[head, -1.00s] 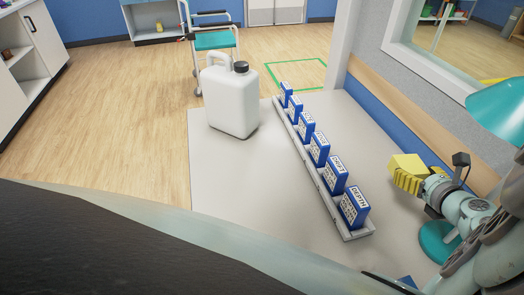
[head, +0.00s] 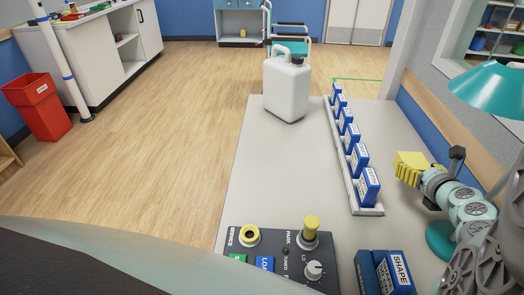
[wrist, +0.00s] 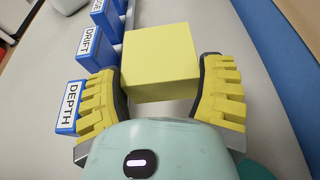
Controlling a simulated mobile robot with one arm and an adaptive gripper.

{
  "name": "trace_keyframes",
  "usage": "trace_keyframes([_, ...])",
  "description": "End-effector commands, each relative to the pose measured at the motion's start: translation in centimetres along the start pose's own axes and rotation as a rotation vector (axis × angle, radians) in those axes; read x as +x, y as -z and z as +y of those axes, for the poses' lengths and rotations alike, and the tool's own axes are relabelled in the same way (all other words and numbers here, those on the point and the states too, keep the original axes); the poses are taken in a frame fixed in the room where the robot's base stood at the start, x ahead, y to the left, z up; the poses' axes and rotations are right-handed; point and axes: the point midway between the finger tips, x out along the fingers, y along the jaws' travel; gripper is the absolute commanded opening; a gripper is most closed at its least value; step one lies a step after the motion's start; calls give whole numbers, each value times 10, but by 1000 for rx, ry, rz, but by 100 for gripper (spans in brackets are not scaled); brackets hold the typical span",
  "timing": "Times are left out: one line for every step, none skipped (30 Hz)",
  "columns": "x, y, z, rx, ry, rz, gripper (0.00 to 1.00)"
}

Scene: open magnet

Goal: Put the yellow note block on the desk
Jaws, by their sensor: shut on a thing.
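The yellow note block (wrist: 160,58) is held between the two yellow ribbed fingers of my gripper (wrist: 162,95) in the wrist view. In the head view my gripper (head: 408,170) is over the right side of the light grey desk (head: 275,170), right of the row of blue blocks. The note block (head: 411,158) shows there at the fingertips, partly merged with the yellow fingers. The wrist view shows grey desk surface around the block. I cannot tell how high the block is above it.
A rack (head: 366,210) of blue labelled blocks runs along the desk. A white jug (head: 287,88) stands at the far left. A control panel (head: 285,262) and a SHAPE block (head: 397,272) are at the near edge. A teal lamp (head: 495,88) is at right. The desk's left middle is clear.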

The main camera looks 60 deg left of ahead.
Motion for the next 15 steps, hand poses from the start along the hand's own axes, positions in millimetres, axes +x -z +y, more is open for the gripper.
trace_keyframes([4, 13, -2, 7, 4, 0, 30])
trace_keyframes([6, 19, -2, 10, 5, 1, 30])
trace_keyframes([8, 26, -3, 9, 6, 2, 30])
trace_keyframes([10, 30, -3, 9, 6, 1, 30])
trace_keyframes([12, 32, -2, 7, 5, 0, 30])
trace_keyframes([13, 36, -2, 4, 5, 0, 30])
trace_keyframes([13, 38, -3, 4, 6, 0, 30])
trace_keyframes([14, 40, -3, 3, 6, 1, 30])
trace_keyframes([15, 43, -3, 4, 6, 1, 30])
trace_keyframes([16, 46, -3, 5, 6, 2, 30])
trace_keyframes([18, 50, -3, 7, 6, 2, 30])
trace_keyframes([20, 57, -3, 8, 6, 3, 30])
trace_keyframes([22, 62, -2, 8, 5, 3, 30])
trace_keyframes([23, 66, -3, 8, 6, 2, 30])
trace_keyframes([25, 71, -3, 8, 6, 1, 30])
